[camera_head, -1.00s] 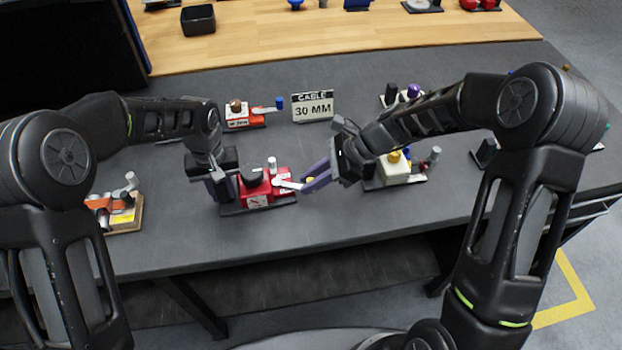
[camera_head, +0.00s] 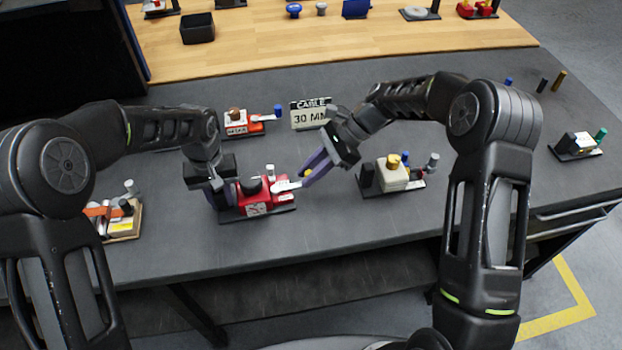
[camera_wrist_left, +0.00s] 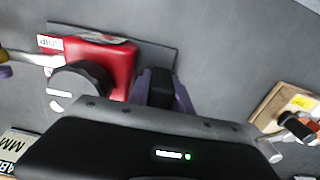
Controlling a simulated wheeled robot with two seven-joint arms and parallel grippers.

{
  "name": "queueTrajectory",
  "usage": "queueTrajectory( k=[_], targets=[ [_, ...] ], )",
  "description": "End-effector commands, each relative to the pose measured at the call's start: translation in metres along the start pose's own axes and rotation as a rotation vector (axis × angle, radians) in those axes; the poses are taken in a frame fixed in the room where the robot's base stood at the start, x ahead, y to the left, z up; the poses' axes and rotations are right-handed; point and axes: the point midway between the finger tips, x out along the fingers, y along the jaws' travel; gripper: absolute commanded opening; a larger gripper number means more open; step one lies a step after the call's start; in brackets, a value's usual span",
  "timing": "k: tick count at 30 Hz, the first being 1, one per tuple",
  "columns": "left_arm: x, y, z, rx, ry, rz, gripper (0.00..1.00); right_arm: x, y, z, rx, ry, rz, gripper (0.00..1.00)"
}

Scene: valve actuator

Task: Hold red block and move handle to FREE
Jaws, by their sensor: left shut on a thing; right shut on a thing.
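The red block (camera_head: 253,208) sits on a dark base plate on the grey table, with a black round knob on top. A white handle (camera_head: 286,186) points right from it; in the left wrist view the handle (camera_wrist_left: 34,58) reaches from the knob side to the left edge.
A cream block unit (camera_head: 394,174) stands to the right, and an orange-and-white unit (camera_head: 122,218) to the left. Behind are another red unit (camera_head: 238,122) and a "CABLE 30 MM" sign (camera_head: 309,116). The table front is clear.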

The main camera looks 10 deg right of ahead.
Motion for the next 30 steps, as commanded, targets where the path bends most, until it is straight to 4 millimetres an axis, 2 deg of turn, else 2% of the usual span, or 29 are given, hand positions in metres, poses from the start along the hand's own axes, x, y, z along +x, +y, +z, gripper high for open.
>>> queueTrajectory(
  k=[1,13,30],
  targets=[
    [0.006,0.0,0.005,0.008,-0.014,-0.004,0.0,0.001,-0.007,0.001,-0.002,-0.001,-0.007,0.0],
    [0.006,0.001,0.005,0.011,-0.014,-0.004,0.0,0.004,-0.031,0.004,-0.002,-0.003,-0.006,0.0],
    [0.005,0.001,0.005,0.011,-0.014,-0.004,0.0,0.005,-0.038,0.007,-0.002,-0.004,-0.008,0.0]
  ],
)
